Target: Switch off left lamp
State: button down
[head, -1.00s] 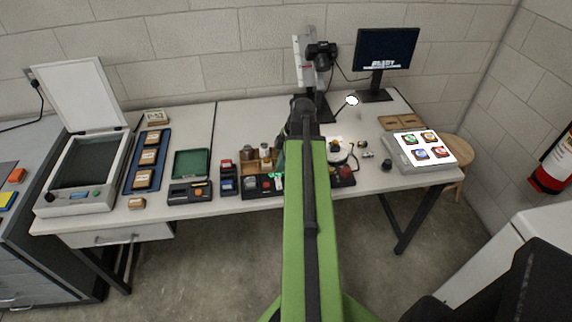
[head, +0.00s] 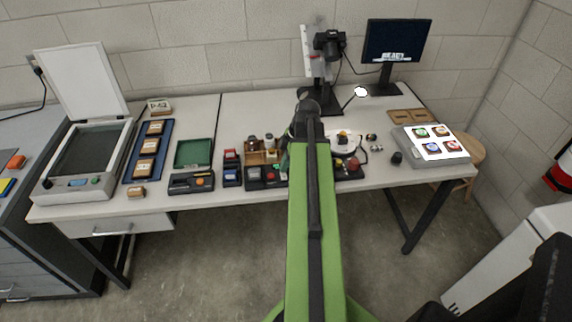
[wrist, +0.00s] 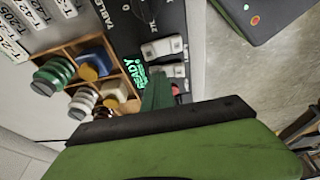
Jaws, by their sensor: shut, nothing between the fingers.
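A lit white lamp head (head: 361,92) on a thin dark stalk stands at the back right of the table in the head view. I cannot make out a second lamp; my arm covers the middle of the table. A black control panel (head: 268,184) lies at the table's front edge. In the wrist view this panel (wrist: 130,32) shows pale rocker switches (wrist: 162,48), a green "READY" display and part of a red button. My gripper (wrist: 157,92) is shut and empty, with its green fingers over the panel beside the switches. Whether it touches the panel cannot be told.
A wooden compartment box (wrist: 84,38) with spools and small jars stands beside the panel. A camera stand (head: 312,60) and monitor (head: 393,42) are behind. A light box (head: 415,158) is at the right, a scanner (head: 75,185) at the left. Floor in front is free.

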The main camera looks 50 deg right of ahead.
jog(key=shift+a, duration=0.1)
jog(key=shift+s+a+r, duration=0.1)
jog(key=shift+s+a, duration=0.3)
jog(key=shift+s, duration=0.15)
jog(key=shift+r+p, duration=0.2)
jog(key=shift+p, duration=0.1)
notch_tip(320, 180, up, 5)
jog(key=p, duration=0.5)
notch_tip(320, 180, up, 8)
jog(key=r+p, duration=0.1)
jog(key=p, duration=0.7)
send_over(285, 174)
jog(key=s+d, duration=0.1)
jog(key=d, duration=0.2)
jog(key=shift+s+a+f, duration=0.2)
jog(key=shift+f, duration=0.2)
